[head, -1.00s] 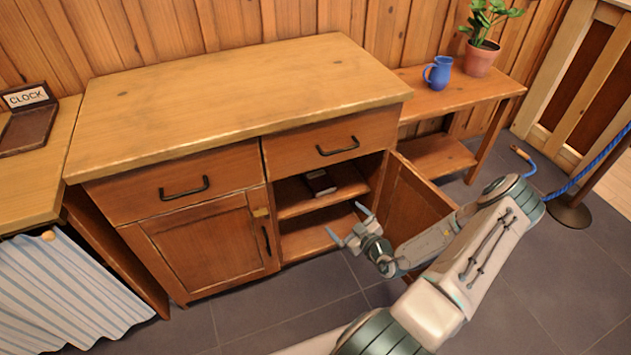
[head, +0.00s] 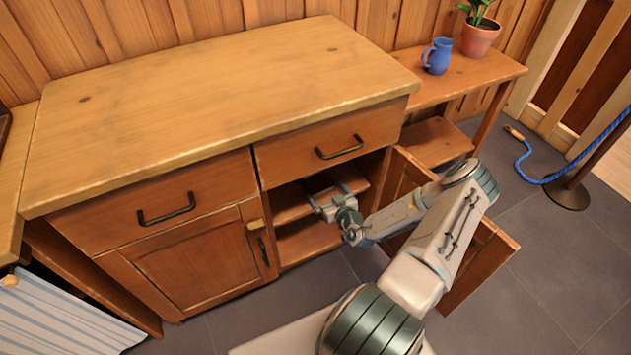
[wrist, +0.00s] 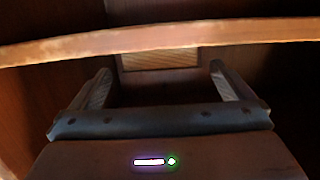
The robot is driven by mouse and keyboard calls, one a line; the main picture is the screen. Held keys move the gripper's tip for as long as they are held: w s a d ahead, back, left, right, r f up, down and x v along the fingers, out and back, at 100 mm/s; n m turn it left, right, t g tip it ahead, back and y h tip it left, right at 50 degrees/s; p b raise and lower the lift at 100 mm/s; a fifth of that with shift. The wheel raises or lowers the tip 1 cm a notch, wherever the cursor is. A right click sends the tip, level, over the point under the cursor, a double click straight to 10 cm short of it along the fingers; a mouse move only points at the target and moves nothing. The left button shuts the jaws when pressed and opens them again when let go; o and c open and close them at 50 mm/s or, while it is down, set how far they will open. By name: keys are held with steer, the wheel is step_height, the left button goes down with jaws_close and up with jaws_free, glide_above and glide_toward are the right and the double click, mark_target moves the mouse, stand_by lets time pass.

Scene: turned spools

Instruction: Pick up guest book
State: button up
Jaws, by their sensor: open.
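The guest book (head: 319,181) is a small dark shape on the upper shelf inside the open right side of the cabinet, partly hidden by my gripper. My gripper (head: 325,191) is open at the cabinet opening, with its fingers pointing inward at about the height of that shelf. In the wrist view my gripper's two fingers (wrist: 160,78) stand wide apart. A pale, finely lined patch (wrist: 160,60) shows between and beyond them; it may be the book's page edge, but I cannot tell for sure. Nothing is held.
A wooden board edge (wrist: 160,38) crosses the wrist view above the fingers. The cabinet door (head: 485,262) stands open at the right, behind my arm. A drawer front (head: 325,150) is shut above the opening.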

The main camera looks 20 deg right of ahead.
mark_target(318, 184)
steer(key=shift+w+f, duration=0.15)
steer(key=shift+w, duration=0.65)
steer(key=w, duration=0.1)
steer(key=w+f+b, duration=0.1)
steer(key=w, duration=0.1)
steer(key=shift+w+a+f+b, duration=0.15)
steer(key=shift+w+a+b, duration=0.15)
steer(key=shift+w+b, duration=0.1)
steer(key=shift+w, duration=0.65)
steer(key=c, duration=1.1)
